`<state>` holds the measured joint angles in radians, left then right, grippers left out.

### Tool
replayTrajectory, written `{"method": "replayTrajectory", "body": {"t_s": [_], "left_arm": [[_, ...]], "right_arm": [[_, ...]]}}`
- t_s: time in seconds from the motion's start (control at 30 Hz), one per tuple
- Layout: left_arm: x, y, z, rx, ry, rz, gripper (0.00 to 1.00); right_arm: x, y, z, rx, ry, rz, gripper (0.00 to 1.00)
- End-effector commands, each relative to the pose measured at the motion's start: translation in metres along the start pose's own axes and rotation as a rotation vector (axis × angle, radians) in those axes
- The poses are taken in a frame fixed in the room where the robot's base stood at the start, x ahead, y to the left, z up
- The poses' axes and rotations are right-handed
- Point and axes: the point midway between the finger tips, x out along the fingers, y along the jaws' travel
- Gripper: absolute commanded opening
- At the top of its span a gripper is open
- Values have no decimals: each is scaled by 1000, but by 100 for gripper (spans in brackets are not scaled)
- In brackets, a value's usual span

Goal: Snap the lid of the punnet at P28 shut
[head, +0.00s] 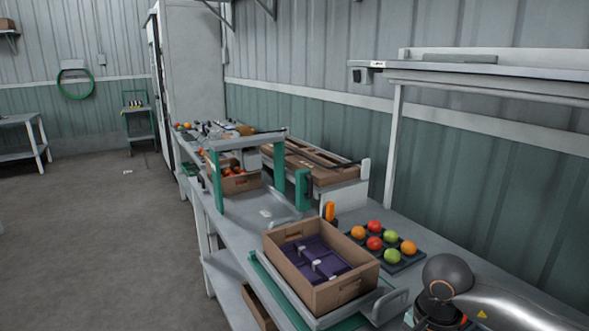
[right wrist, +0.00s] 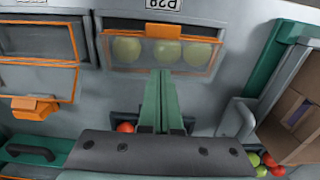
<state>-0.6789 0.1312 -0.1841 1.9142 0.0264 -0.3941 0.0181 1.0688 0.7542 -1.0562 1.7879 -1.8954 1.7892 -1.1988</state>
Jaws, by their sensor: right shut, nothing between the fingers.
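In the right wrist view, the punnet at P28 (right wrist: 118,60) has a clear front edged in orange, and several yellow-green tomatoes show through it. Its label (right wrist: 162,4) reads upside down at the top edge. An orange tab (right wrist: 163,30) sits at the middle of the punnet's upper edge in the picture. Whether the lid is fully shut cannot be told. My right gripper (right wrist: 163,72) is shut and empty, its green fingers pointing at the punnet's lower edge; contact cannot be told. My left gripper is not in view.
Another orange-edged punnet (right wrist: 40,45) stands to the left in the wrist view. A cardboard box (right wrist: 295,105) is at its right. In the head view, a brown crate (head: 318,297) and a dark tray of tomatoes (head: 405,262) stand on the bench near my right arm.

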Motion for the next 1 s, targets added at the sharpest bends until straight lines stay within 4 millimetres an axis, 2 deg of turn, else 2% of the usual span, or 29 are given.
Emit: {"method": "replayTrajectory", "body": {"t_s": [0.77,1.0], "left_arm": [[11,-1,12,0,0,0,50],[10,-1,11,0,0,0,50]], "right_arm": [[17,0,0,1,1,1,0],[16,0,0,1,0,0,0]]}}
